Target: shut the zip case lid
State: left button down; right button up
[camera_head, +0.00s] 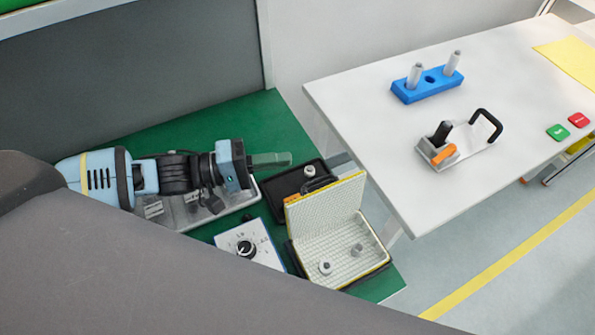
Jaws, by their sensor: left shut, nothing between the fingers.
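The zip case (315,283) stands at the front right of the green table, with small grey parts lying in its pale padded base. Its lid (327,212) is raised, standing up at the back with a yellow edge. My left gripper (270,159) is shut and empty, above the table behind and to the left of the lid, apart from it. My right gripper does not show.
A black tray (285,184) with a small part lies behind the case. A white dial box (229,238) is left of it. A white table (400,180) at right holds a blue block (427,86) and a clamp device (450,150). My own dark body hides the lower left.

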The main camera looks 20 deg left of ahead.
aim_at(322, 199)
pick_arm(q)
jog(key=shift+s+d+f+p, duration=0.1)
jog(key=shift+s+d+p, duration=0.15)
jog(key=shift+d, duration=0.6)
jog(key=shift+s+d+r+p, duration=0.1)
jog(key=shift+s+d, duration=0.2)
jog(key=shift+d, duration=0.5)
jog(key=shift+s+d+f+p, duration=0.1)
jog(key=shift+s+d+p, duration=0.15)
jog(key=shift+d, duration=0.6)
